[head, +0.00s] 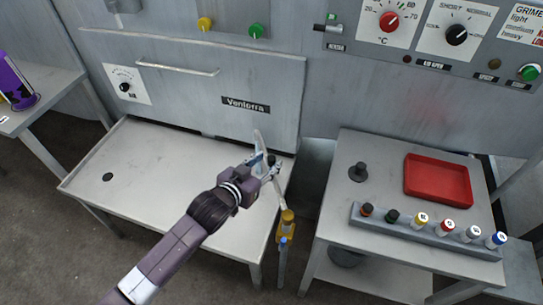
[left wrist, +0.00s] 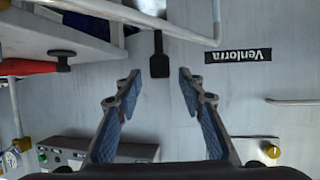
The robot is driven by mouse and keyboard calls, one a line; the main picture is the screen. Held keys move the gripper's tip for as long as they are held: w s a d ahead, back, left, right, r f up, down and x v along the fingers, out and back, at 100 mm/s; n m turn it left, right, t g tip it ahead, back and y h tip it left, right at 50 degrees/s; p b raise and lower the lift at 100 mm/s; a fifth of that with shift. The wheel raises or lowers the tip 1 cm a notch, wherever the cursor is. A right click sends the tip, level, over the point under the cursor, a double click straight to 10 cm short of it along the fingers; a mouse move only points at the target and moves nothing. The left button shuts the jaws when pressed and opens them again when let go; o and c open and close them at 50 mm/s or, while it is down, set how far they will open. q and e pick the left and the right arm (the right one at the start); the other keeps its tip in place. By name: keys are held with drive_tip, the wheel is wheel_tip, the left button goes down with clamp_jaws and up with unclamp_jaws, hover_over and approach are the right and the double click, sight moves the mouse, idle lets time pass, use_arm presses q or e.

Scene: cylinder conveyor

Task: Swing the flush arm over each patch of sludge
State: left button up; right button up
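The flush arm appears to be the pale pipe (head: 279,190) rising from a yellow fitting (head: 287,226) on a post between the two tables. Its upper part is partly hidden by my left gripper (head: 270,164), which is over the right edge of the left metal table (head: 165,185). In the left wrist view, a pale pipe (left wrist: 185,33) crosses the top and a dark flat handle (left wrist: 159,62) hangs from it. My left gripper (left wrist: 159,82) is open there, its fingertips on either side of the handle's end without visible contact. I cannot make out sludge patches. My right gripper is not in view.
The right table (head: 335,215) holds a red tray (head: 437,188), a black knob-like piece (head: 358,172) and a rack (head: 395,228) of several colour-capped cylinders. A grey machine front with a bar handle (head: 178,70) stands behind the left table. The left tabletop is mostly clear, with one dark round spot (head: 107,177).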

sight(270, 160)
use_arm(q)
drive_tip(key=shift+x, duration=1.7)
drive_tip(key=shift+c, duration=0.3)
clamp_jaws()
